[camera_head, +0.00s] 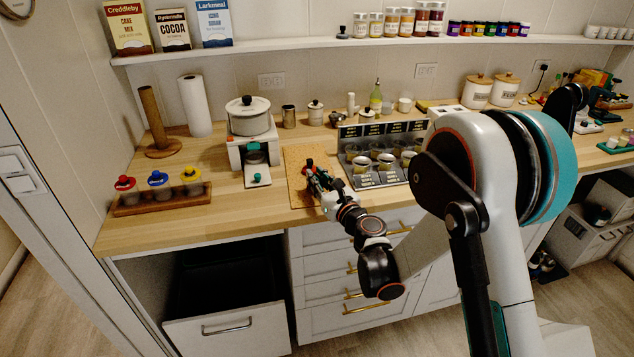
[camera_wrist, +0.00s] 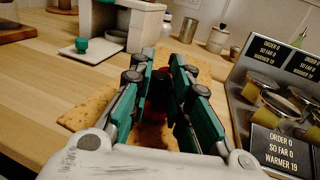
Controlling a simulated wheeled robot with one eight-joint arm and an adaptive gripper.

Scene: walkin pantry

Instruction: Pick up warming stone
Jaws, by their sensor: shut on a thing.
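My gripper (camera_head: 316,178) is low over a cork-coloured board (camera_head: 296,196) on the wooden counter. In the wrist view its two green fingers (camera_wrist: 172,88) are shut on a dark reddish thing (camera_wrist: 157,92), which looks like the warming stone. The fingers hide much of it, so its full shape is unclear. The board also shows in the wrist view (camera_wrist: 85,118) below the fingers. I cannot tell whether the stone touches the board.
A dark rack (camera_head: 352,150) with cups and labels stands close to the right of the board. A white stand (camera_head: 237,150) with a pot (camera_head: 248,122) on it is to the left. A wooden tray (camera_head: 140,206) with coloured-lid jars sits further left. Bare counter lies between.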

